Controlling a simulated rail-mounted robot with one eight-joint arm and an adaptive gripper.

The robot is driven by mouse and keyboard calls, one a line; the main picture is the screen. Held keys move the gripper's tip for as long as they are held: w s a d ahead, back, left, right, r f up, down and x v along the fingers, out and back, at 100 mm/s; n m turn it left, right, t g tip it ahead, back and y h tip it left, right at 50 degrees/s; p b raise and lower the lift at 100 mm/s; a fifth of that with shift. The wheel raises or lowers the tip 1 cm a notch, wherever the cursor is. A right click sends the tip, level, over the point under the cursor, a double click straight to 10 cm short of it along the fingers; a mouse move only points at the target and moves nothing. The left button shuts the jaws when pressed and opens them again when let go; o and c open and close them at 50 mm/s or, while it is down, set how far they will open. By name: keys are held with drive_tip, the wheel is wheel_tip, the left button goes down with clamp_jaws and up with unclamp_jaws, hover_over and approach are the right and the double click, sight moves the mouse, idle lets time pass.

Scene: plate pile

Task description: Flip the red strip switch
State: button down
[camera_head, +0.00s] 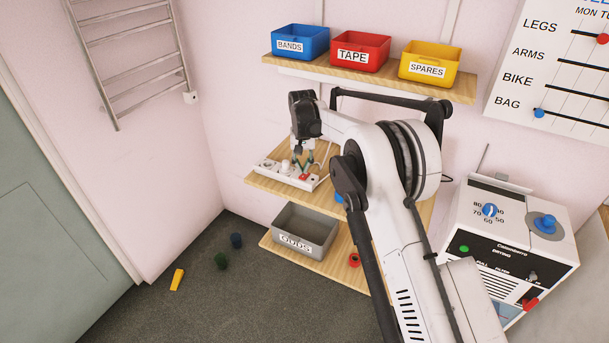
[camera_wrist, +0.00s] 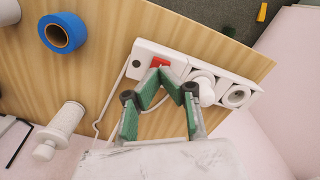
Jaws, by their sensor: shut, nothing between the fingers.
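A white power strip (camera_head: 270,167) lies on the middle wooden shelf, with a red switch (camera_head: 304,177) at its right end. In the wrist view the strip (camera_wrist: 213,73) runs from upper left to lower right, and its red switch (camera_wrist: 158,61) sits near the left end. A white plug (camera_wrist: 205,90) stands in one socket, and another socket (camera_wrist: 236,95) looks empty. My gripper (camera_head: 301,166) points down over the strip. In the wrist view my gripper (camera_wrist: 167,70) has its green-padded fingertips together and empty, beside the red switch; I cannot tell whether they touch it.
A blue tape roll (camera_wrist: 63,33) and a white roller-like item (camera_wrist: 67,117) share the shelf (camera_wrist: 110,55). A white cord curves beside the strip. Above is a shelf with blue (camera_head: 300,42), red (camera_head: 360,51) and yellow (camera_head: 430,64) bins; below is a grey bin (camera_head: 305,230).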

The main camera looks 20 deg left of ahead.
sight(303, 176)
drive_tip(key=shift+f+b, duration=0.95)
drive_tip(key=shift+f, duration=0.4)
idle(0.7)
drive_tip(key=shift+r, duration=0.15)
drive_tip(key=shift+r+p, duration=0.8)
drive_tip(key=shift+r, duration=2.6)
